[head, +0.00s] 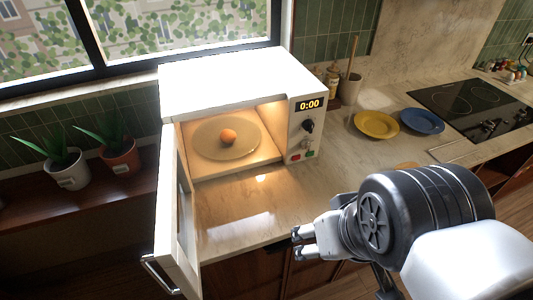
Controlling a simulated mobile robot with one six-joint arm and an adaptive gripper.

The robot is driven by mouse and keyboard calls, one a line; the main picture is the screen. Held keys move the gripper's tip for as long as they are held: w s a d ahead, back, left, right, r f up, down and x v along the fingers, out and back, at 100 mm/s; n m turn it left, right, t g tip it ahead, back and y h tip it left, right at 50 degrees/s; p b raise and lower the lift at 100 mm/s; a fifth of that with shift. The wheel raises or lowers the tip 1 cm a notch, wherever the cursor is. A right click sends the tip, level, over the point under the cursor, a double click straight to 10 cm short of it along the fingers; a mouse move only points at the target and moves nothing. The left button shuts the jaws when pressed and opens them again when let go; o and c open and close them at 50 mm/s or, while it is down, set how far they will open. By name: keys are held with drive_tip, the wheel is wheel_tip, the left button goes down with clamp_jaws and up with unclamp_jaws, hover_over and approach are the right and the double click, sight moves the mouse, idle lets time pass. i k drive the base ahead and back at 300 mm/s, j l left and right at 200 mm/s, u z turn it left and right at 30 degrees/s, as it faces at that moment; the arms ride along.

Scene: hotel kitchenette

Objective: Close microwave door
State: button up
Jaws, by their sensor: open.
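The white microwave (222,78) stands on the counter under the window, with its display reading 0:00. Its door (176,225) is hinged on the left and swung wide open, standing out past the counter's front edge. A metal handle (158,273) is on the door's outer face near its free edge. My gripper (297,243) is open and empty, near the counter's front edge. It is to the right of the door and apart from it.
A yellow plate (376,125) and a blue plate (422,121) lie right of the microwave, before a black cooktop (475,105). Two potted plants (68,168) (119,156) stand left of the door. The counter (250,200) in front of the cavity is clear.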

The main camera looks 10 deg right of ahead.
sight(177, 245)
drive_tip(key=k+j, duration=0.1)
drive_tip(key=j, duration=0.7)
drive_tip(key=k+j+z, duration=0.1)
drive_tip(key=j, duration=0.3)
drive_tip(key=k+j, duration=0.15)
drive_tip(key=j, duration=0.25)
drive_tip(key=l+u, duration=0.35)
drive_tip(key=u, duration=0.15)
